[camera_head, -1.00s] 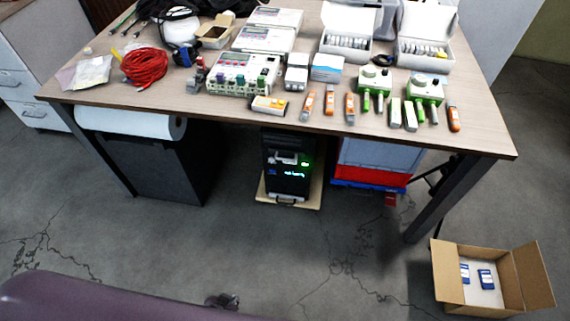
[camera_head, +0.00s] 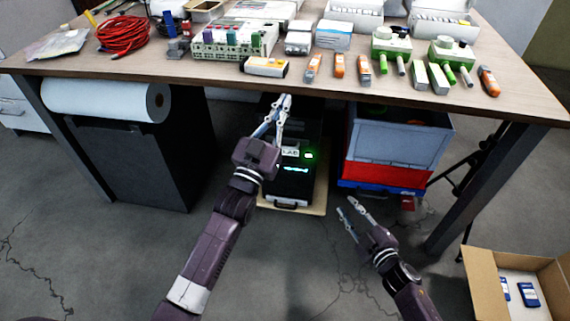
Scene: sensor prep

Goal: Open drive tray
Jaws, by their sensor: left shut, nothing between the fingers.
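A black computer tower (camera_head: 290,186) stands under the table on a light wooden board (camera_head: 318,190). Its front has a small green light, a lit blue-green display and a light label reading "LAB". My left gripper (camera_head: 285,98) is shut and empty, its fingertips in front of the tower's upper part, near the table's front edge. It hides part of the upper front, and I cannot make out the drive tray or whether it is open. My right gripper (camera_head: 347,204) is open and empty, low and to the right of the tower.
The table (camera_head: 140,68) overhangs the tower and carries cables, boxes and several devices. A black bin (camera_head: 135,165) with a paper roll (camera_head: 105,100) stands left. A grey-and-red crate (camera_head: 395,150) stands right. An open cardboard box (camera_head: 487,285) lies at lower right.

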